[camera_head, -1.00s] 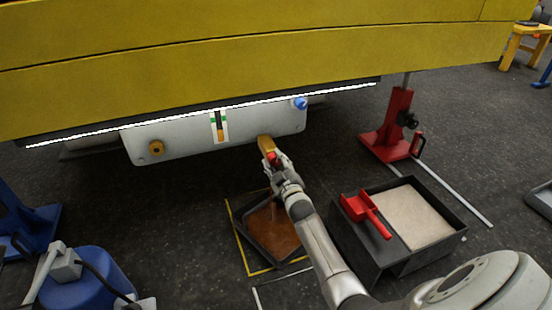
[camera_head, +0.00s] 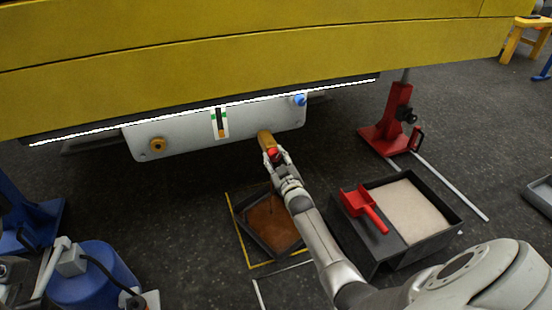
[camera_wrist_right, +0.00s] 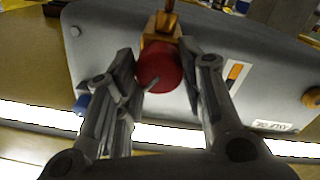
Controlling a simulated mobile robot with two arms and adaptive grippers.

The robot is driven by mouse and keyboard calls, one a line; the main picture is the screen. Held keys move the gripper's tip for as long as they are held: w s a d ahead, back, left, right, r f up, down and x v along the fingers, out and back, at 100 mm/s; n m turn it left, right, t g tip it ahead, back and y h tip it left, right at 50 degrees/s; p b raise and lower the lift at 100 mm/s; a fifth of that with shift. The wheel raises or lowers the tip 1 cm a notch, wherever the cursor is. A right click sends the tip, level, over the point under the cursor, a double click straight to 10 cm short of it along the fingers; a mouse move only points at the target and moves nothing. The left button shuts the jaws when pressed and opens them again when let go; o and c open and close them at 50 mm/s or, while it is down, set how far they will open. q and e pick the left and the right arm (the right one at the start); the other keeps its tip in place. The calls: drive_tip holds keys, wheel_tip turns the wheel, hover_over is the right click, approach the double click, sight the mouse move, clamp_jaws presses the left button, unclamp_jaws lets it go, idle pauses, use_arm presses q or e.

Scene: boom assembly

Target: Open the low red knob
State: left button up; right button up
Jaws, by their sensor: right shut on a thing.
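The low red knob (camera_head: 272,153) sits on an orange-brown fitting (camera_head: 265,139) at the lower right of the pale tank panel (camera_head: 185,143). In the right wrist view the round red knob (camera_wrist_right: 160,68) lies between the two fingers of my right gripper (camera_wrist_right: 166,76), with the orange fitting behind it. My right gripper (camera_head: 278,157) is shut on the knob, which it partly hides in the head view. I cannot make out my left gripper.
A tray with brown contents (camera_head: 240,208) is on the floor below the knob. A dark box (camera_head: 372,252) with pale granules and a red scoop (camera_head: 362,205) stands right of my arm. A red stand (camera_head: 388,130) is behind it. The yellow boom (camera_head: 250,58) hangs above.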

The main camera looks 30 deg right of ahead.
drive_tip(key=shift+f, duration=0.1)
drive_tip(key=o, duration=1)
drive_tip(key=v, duration=1.2)
